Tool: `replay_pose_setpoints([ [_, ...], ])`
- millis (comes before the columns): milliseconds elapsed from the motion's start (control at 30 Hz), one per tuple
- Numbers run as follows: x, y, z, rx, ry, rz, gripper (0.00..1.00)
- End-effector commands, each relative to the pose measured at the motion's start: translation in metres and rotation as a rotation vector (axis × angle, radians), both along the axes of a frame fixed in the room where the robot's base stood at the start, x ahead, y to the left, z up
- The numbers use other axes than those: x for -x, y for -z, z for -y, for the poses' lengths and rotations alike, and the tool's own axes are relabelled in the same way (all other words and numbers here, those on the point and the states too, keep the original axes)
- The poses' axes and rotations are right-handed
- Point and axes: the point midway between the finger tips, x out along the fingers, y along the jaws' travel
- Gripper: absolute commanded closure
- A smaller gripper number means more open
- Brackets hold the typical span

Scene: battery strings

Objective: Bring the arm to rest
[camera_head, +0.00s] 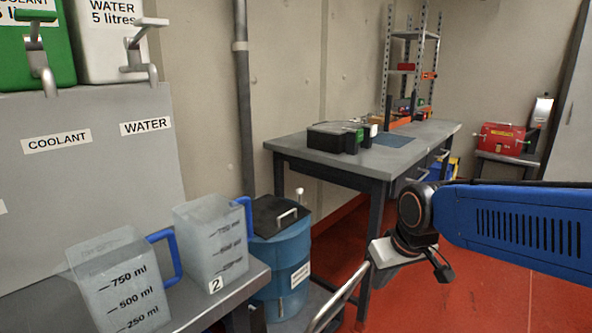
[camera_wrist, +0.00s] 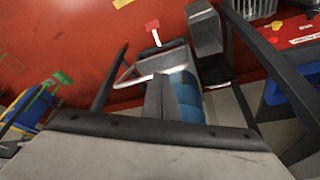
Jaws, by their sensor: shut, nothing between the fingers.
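My blue arm (camera_head: 515,230) reaches in from the right edge in the head view. It ends in a dark wrist joint and my pale gripper (camera_head: 385,257), which hangs over the red floor in front of the workbench. My gripper is shut and holds nothing. Its fingertips are hard to make out in the head view, and I cannot clearly tell them apart in the wrist view.
A grey workbench (camera_head: 427,136) with black cases stands behind the gripper. A blue drum (camera_head: 280,262) with a dark lid is to its left. Two measuring jugs, one (camera_head: 123,290) nearer and one (camera_head: 212,250) marked 2, stand on a shelf. A red box (camera_head: 505,140) sits far right.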

Motion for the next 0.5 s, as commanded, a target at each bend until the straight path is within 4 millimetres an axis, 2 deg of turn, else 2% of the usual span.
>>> replay_pose_setpoints([
  [33,0.014,-0.002,0.012,0.0,0.026,0.005,1.0],
  [200,0.058,-0.002,0.046,-0.002,0.113,0.014,1.0],
  [500,0.131,0.01,0.087,-0.001,0.251,0.024,1.0],
])
